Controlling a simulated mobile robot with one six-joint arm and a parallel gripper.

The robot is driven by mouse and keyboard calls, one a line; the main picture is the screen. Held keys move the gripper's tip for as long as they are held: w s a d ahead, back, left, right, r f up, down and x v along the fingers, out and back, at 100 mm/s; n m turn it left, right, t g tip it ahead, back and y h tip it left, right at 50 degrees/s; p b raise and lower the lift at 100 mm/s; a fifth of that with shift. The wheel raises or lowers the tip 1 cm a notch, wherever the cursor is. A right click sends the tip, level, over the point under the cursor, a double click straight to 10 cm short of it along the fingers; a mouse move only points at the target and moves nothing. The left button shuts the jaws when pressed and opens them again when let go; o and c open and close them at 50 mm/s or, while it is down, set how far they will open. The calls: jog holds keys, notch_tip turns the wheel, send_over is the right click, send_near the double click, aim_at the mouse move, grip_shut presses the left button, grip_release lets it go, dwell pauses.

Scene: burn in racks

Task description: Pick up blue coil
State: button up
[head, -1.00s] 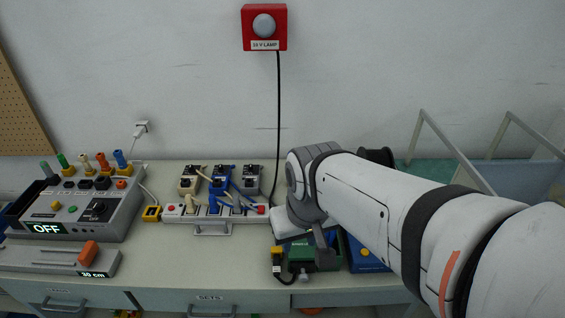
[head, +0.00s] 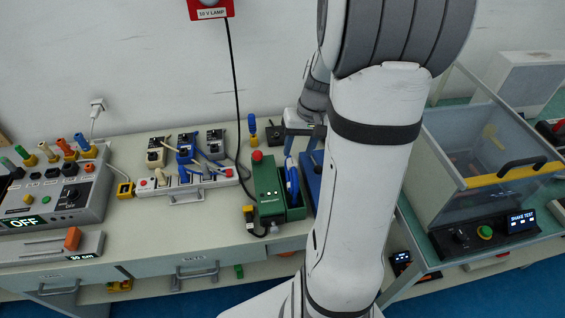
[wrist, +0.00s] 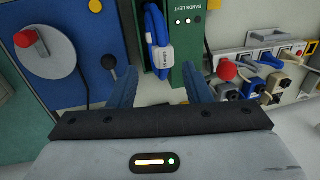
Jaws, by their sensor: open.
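The blue coil (head: 292,180) is a bundle of blue cable standing in the slot at the right side of a green box (head: 268,185). In the wrist view the blue coil (wrist: 154,28) carries a white label too small to read surely. My gripper (wrist: 161,87) is open, with its two blue fingers apart and nothing between them. The coil lies just ahead of the gap between the fingers, roughly centred, and no contact shows. In the head view my arm hides most of the gripper.
The green box has a red button (head: 257,156). A blue panel (wrist: 75,45) with a red knob stands beside it. A strip with several plugs (head: 186,182) is on the other side. A clear-walled shake test bin (head: 440,215) stands at the right.

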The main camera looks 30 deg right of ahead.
aim_at(293, 162)
jog(key=f, duration=0.2)
jog(key=a+f, duration=0.1)
jog(key=f, duration=0.1)
jog(key=f+p, duration=0.1)
jog(key=f, duration=0.2)
jog(key=shift+w+a+f, duration=0.1)
jog(key=shift+w+a, duration=0.25)
grip_shut()
